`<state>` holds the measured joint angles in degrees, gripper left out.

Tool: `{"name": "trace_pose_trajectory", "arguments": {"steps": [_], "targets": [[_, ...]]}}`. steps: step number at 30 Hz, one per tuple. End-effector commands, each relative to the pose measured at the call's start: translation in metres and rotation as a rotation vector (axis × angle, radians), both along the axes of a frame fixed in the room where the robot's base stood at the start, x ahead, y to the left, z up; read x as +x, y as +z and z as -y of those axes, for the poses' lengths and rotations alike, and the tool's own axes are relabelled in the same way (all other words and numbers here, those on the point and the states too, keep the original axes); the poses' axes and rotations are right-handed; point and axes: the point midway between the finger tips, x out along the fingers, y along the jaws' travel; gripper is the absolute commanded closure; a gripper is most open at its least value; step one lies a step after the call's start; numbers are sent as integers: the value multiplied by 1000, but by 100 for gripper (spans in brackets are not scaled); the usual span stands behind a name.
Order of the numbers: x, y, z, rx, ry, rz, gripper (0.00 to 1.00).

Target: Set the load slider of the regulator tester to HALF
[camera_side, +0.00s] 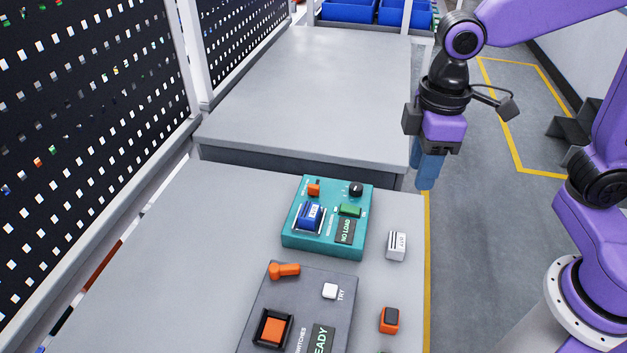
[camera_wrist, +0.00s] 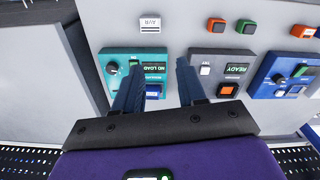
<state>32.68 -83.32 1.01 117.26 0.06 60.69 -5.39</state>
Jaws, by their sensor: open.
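The regulator tester is a teal box (camera_side: 325,252) on the bench, also seen in the wrist view (camera_wrist: 110,85). Its display (camera_side: 345,231) reads NO LOAD. A small orange handle (camera_side: 314,189), seemingly the load slider, stands at its far left; its exact setting is too small to read. Beside it is a black knob (camera_side: 356,188). A blue block (camera_side: 309,214) sits in a holder, with a green button (camera_side: 350,210) to its right. My gripper (camera_side: 428,178) is open and empty, raised to the right of the tester. In the wrist view its fingers (camera_wrist: 158,66) hide part of the tester.
A dark grey switch tester (camera_side: 257,306) with an orange lever (camera_side: 284,270) stands nearer the side camera. A white block (camera_side: 396,246) and an orange-black block (camera_side: 389,320) lie to the right. A blue tester (camera_wrist: 264,84) shows in the wrist view. A perforated wall flanks the bench.

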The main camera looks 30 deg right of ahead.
Motion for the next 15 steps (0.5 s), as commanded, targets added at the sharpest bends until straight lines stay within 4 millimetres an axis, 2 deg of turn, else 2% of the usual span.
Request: {"name": "trace_pose_trajectory", "arguments": {"steps": [1, 6, 15], "targets": [[19, 2, -11, -1, -16, -1, 60], [77, 7, -38, -6, -67, -5, 60], [171, 6, -66, -13, -150, -11, 60]]}}
